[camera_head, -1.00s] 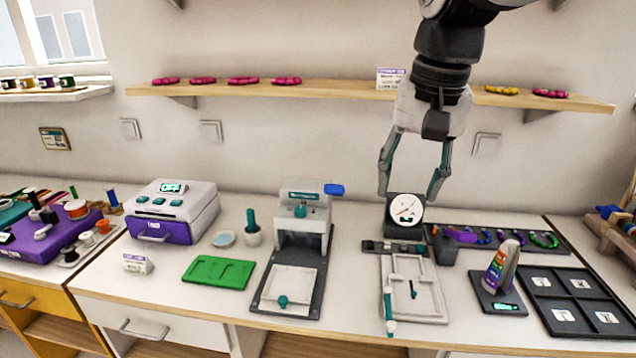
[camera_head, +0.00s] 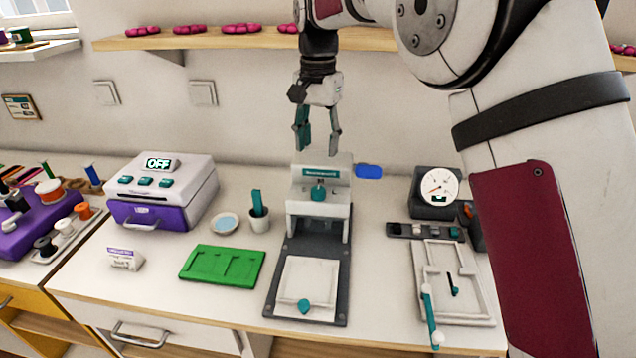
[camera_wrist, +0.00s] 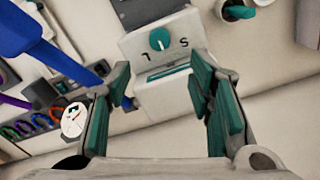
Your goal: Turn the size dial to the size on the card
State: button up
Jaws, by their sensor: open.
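The size dial is a teal knob (camera_head: 318,193) on the front of a white and grey press (camera_head: 322,228) with a dark base. In the wrist view the knob (camera_wrist: 159,39) has the letters S and L beside it; I cannot read its setting surely. My gripper (camera_head: 319,143) is open and empty, pointing down above the press and apart from the knob. Its two teal-padded fingers (camera_wrist: 162,90) show in the wrist view, with the press beyond them. A small white card (camera_head: 125,259) with a purple heading stands at the left; its print is too small to read.
A purple and white box reading OFF (camera_head: 160,200), a green tray (camera_head: 222,264) and a cup (camera_head: 259,221) stand left of the press. A gauge (camera_head: 437,188) and a white board (camera_head: 452,280) stand right. A wall shelf (camera_head: 200,42) runs behind.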

aim_at(318, 189)
notch_tip(318, 189, down, 11)
jog(key=shift+f, duration=0.2)
dwell(0.3)
grip_shut()
